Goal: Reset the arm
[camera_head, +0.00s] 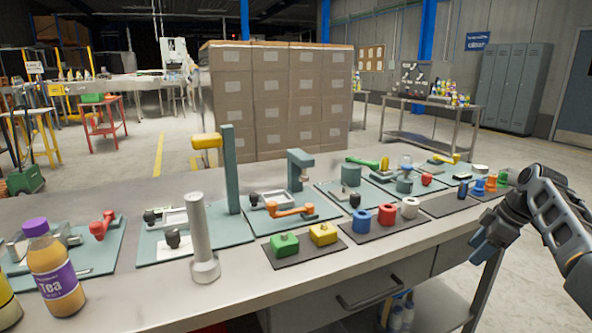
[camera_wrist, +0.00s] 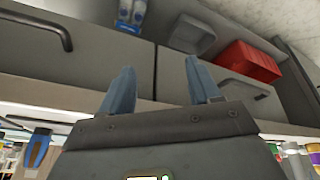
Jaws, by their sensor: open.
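My arm (camera_head: 555,222) comes in from the right edge in the head view. My gripper (camera_head: 481,246) hangs at the right end of the workbench (camera_head: 345,290), close to its front edge. In the wrist view my gripper (camera_wrist: 158,88) shows two blue fingers spread apart with nothing between them. Beyond the fingers are the bench's grey drawer fronts (camera_wrist: 75,65). Whether the gripper touches the bench edge cannot be told.
The bench holds teal fixture plates, a grey post (camera_head: 202,240), a tea bottle (camera_head: 52,272), and a dark mat with red, blue and white rings (camera_head: 387,215). A red bin (camera_wrist: 248,62) shows in the wrist view. Stacked boxes (camera_head: 280,100) stand behind the bench.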

